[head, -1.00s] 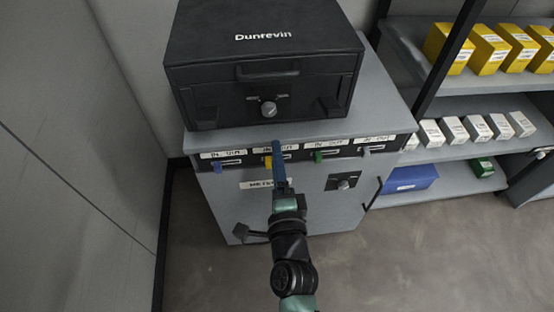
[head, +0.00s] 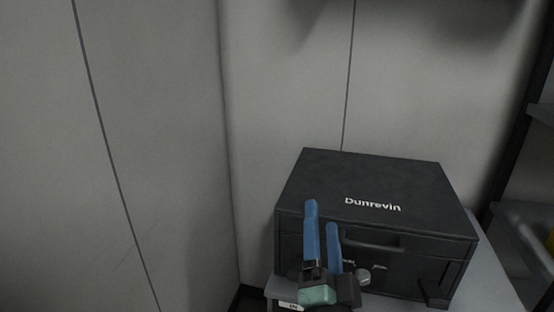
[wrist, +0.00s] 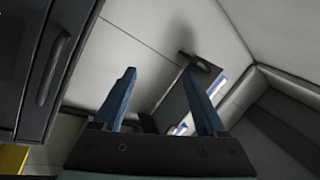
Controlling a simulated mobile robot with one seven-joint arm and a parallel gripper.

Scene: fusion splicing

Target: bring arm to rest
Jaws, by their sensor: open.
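My gripper (head: 322,232) shows at the bottom of the head view, its two blue fingers pointing up and standing apart with nothing between them. It is in front of the left part of a black case (head: 420,195) marked "Dunrevin" and hides some of the case's front. In the wrist view my gripper (wrist: 162,100) also has its blue fingers spread and empty. The case is closed, with a handle and a round knob on its front.
The case stands on a grey cabinet (head: 497,270), mostly out of view. Pale walls (head: 150,130) rise at the left and behind. A shelf rack (head: 540,115) is at the right edge. The space left of my gripper looks clear.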

